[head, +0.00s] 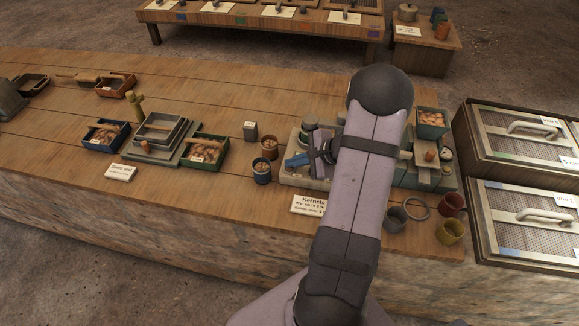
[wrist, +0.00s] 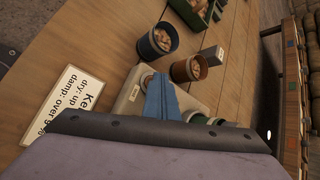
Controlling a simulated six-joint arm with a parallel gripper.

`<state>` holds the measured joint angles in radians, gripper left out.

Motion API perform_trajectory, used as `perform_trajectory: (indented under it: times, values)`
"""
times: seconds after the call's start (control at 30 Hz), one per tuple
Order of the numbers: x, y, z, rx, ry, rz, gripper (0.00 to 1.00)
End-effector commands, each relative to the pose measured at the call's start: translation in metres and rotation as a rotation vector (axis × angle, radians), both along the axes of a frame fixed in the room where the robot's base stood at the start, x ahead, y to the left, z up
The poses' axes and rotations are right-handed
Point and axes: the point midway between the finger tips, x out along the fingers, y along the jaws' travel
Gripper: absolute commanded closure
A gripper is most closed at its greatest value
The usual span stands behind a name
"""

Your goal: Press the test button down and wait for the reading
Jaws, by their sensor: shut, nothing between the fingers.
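The beige base of the tester (head: 318,183) stands on the bench, largely covered by my arm in the head view. In the wrist view, a small white label (wrist: 134,93) marks a corner of this base. A small brownish round part (wrist: 147,78), seemingly the test button, shows beside the label at my fingertips. My gripper (wrist: 158,82) has blue fingers, shut and empty, over this part. I cannot tell whether they touch it or whether it is pressed down. In the head view my gripper (head: 290,163) is low over the base's left end. No reading is visible.
A blue cup (head: 262,172) and a brown cup (head: 270,148) of kernels stand left of the base. A Kernels card (head: 309,205) lies in front. A green tray (head: 205,151) is farther left.

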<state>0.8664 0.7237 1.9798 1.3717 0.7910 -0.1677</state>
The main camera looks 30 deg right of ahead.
Motion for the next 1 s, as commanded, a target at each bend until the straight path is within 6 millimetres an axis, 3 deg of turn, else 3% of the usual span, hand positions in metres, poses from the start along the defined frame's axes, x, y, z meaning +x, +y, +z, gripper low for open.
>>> perform_trajectory:
  times: [1.0]
  values:
    - [0.000, 0.000, 0.021, 0.000, 0.000, 0.000, 1.00]
